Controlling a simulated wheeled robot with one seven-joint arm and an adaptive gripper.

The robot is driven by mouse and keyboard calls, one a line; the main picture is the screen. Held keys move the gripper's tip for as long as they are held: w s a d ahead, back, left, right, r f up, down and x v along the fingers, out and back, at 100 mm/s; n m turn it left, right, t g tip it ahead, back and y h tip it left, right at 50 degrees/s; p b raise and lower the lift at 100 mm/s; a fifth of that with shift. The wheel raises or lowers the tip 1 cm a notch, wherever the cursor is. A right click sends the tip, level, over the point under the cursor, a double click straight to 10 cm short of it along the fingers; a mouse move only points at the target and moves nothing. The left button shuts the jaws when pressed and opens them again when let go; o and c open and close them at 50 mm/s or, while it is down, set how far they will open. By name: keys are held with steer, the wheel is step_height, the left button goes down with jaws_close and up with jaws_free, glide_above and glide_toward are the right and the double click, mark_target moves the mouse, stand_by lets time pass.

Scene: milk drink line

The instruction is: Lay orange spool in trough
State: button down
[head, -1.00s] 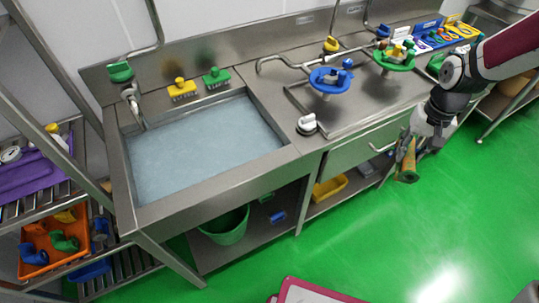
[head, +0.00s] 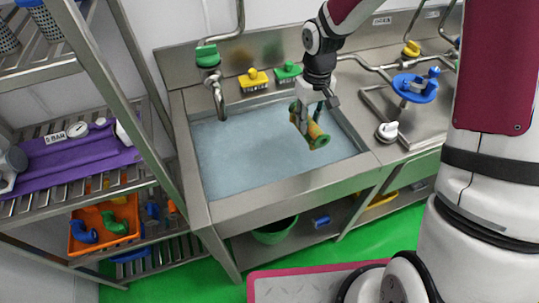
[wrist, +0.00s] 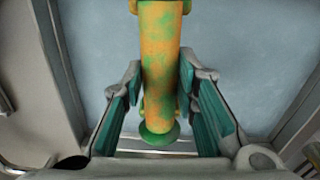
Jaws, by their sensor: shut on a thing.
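My gripper is shut on the spool. The spool is tilted in the head view, and its gap above the water is hard to judge.
A tap (head: 218,95) stands at the trough's back left. A shelf rack (head: 75,165) stands left.

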steer(key=s+a+f+n+b, duration=0.1)
steer(key=a+f+n+b, duration=0.35)
steer(key=a+n, duration=0.4)
steer(key=s+a+f+n+b, duration=0.2)
steer(key=a+f+n+b, duration=0.25)
steer(key=a+n, duration=0.35)
steer(key=shift+n, duration=0.35)
steer(key=shift+w+d+f+b, duration=0.15)
steer(key=shift+f+b, duration=0.1)
steer(key=shift+f, duration=1.2)
steer(key=shift+s+d+f+b, duration=0.1)
steer(key=shift+d+f+b, duration=0.15)
steer(key=shift+f, duration=1.25)
steer(key=shift+w+d+f+b, duration=0.1)
steer(key=shift+f+b, duration=0.2)
steer(key=shift+f, duration=1.15)
steer(key=shift+f, duration=0.2)
steer(key=c, duration=1.3)
jaws_free()
steer(key=shift+r, duration=0.1)
step_height(320, 180, up, 12)
steer(key=shift+r+p, duration=0.15)
steer(key=shift+p, duration=0.65)
